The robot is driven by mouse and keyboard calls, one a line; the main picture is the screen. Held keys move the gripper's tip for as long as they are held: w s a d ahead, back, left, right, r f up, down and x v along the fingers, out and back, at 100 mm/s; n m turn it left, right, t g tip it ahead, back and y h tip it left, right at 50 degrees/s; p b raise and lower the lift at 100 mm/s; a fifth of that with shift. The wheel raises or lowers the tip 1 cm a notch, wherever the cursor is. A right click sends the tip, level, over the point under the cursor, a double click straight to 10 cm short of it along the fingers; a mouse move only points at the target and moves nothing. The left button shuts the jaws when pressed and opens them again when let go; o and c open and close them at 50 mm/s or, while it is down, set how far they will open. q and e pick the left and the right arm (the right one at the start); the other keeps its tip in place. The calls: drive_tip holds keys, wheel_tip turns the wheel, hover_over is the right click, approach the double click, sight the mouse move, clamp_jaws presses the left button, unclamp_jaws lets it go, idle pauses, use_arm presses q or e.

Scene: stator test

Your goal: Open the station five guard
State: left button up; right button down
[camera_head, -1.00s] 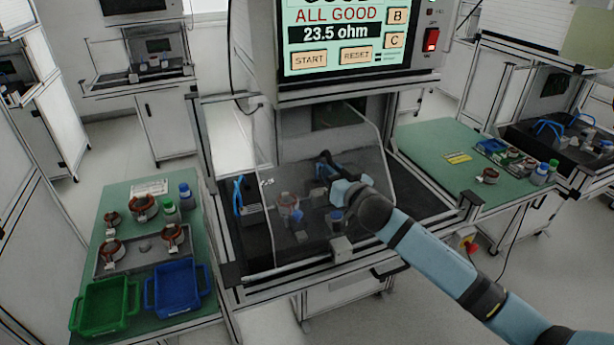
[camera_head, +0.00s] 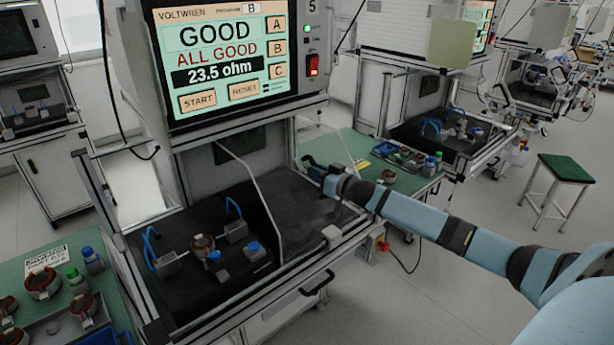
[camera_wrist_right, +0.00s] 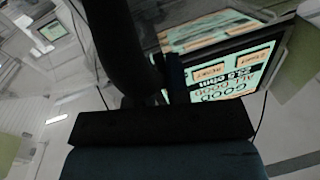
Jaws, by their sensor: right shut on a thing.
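The station five guard (camera_head: 300,215) is a clear panel with a pale edge, standing over the right part of the dark station bed. The left part of the bed is uncovered, showing a copper-wound stator (camera_head: 203,244) between grey blocks with blue cables. My right gripper (camera_head: 315,171) is shut at the guard's upper right side; its hold is small and dark in the head view. In the right wrist view, its dark fingers fill the middle, with the station screen (camera_wrist_right: 228,80) upside down behind. My left gripper is not in view.
The test screen (camera_head: 225,60) above the bed reads "ALL GOOD" and 23.5 ohm. A green side table (camera_head: 345,147) with parts stands to the right. Another table with stators and bottles (camera_head: 92,260) is at the left. A stool (camera_head: 563,170) stands on open floor.

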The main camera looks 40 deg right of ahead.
drive_tip(key=shift+d, duration=0.2)
drive_tip(key=c, duration=1.4)
unclamp_jaws()
drive_tip(key=shift+s+f, duration=0.15)
drive_tip(key=shift+s, duration=0.4)
drive_tip(key=s+d+b, duration=0.1)
drive_tip(key=s+d, duration=0.1)
drive_tip(key=s, duration=1)
drive_tip(key=shift+s+d, duration=0.15)
drive_tip(key=shift+s, duration=0.1)
